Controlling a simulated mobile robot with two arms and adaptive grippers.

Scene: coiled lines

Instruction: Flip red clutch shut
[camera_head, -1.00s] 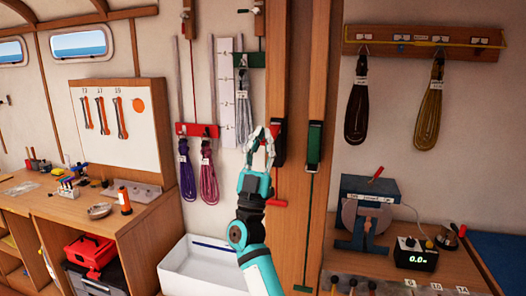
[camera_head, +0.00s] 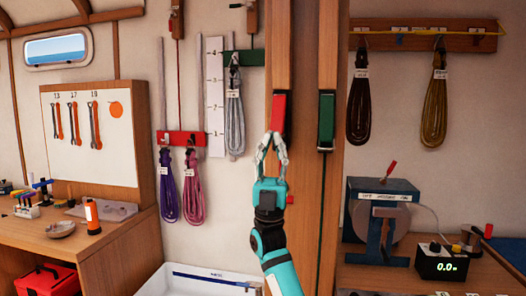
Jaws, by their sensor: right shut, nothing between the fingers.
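The red clutch (camera_head: 278,113) sits on the wooden post (camera_head: 294,40). Its red lever stands upright, seemingly flat along the dark body, much like the green clutch (camera_head: 326,120) to its right. My right gripper (camera_head: 273,138) comes up from below with its pale fingers shut and empty. The fingertips overlap the lower end of the red clutch; I cannot tell whether they touch it. My left gripper is out of view.
A red rack (camera_head: 180,138) with purple and pink coils (camera_head: 168,190) hangs left of the post, near a grey coil (camera_head: 234,110). A white bin (camera_head: 190,282) stands below. A blue machine (camera_head: 384,190) and a digital readout (camera_head: 442,264) stand at right.

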